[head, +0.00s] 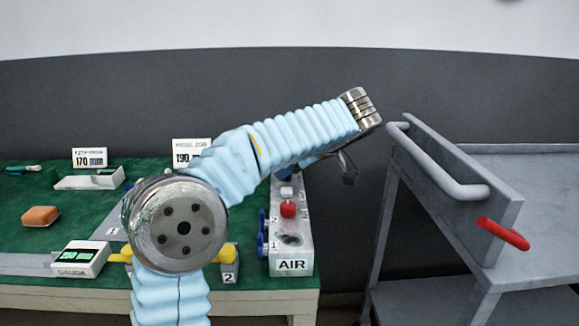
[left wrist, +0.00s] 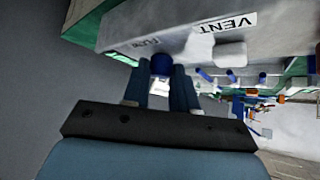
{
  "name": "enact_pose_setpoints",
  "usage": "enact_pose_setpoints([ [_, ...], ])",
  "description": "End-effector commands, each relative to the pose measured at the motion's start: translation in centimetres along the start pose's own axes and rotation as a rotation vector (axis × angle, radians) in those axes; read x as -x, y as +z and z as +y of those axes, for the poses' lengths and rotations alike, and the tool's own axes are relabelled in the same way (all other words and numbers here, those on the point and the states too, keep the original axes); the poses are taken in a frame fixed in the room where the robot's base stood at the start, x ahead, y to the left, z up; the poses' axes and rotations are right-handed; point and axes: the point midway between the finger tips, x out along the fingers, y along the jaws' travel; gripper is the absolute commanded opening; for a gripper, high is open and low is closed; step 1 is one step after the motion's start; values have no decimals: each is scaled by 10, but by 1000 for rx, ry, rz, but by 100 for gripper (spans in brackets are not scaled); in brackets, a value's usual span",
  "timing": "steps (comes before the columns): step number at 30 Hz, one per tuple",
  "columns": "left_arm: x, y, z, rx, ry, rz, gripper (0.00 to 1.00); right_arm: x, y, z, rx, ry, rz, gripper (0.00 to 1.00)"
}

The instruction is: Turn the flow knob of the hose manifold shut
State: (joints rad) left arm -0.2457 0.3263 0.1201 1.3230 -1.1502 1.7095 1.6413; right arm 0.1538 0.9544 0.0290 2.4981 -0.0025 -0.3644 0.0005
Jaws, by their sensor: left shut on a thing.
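The hose manifold (head: 291,240) is a grey box at the table's right edge, with an AIR label, a red knob and blue numbered ports. Its VENT end shows in the left wrist view (left wrist: 120,32). There the blue flow knob (left wrist: 160,64) sits beside a FLOW label on the box. My left gripper (left wrist: 162,78) is shut on this knob, one dark blue finger on each side. The knob's turn position cannot be told. In the head view my pale blue arm hides most of the gripper and the manifold's far end. My right gripper is not in view.
An orange block (head: 40,216), a white gauge (head: 80,258) and number signs are on the table. A white part (left wrist: 200,46) sits close to the knob.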

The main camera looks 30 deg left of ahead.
Motion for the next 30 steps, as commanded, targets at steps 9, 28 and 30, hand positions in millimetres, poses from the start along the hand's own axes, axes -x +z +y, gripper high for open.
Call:
enact_pose_setpoints([
  [9, 0, 2, 0, -4, -2, -4, 30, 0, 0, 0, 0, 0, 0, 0],
  [28, 25, 0, 1, -3, 5, -1, 53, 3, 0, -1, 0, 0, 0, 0],
  [30, 42, 0, 2, -4, 5, -1, 53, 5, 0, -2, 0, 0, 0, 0],
])
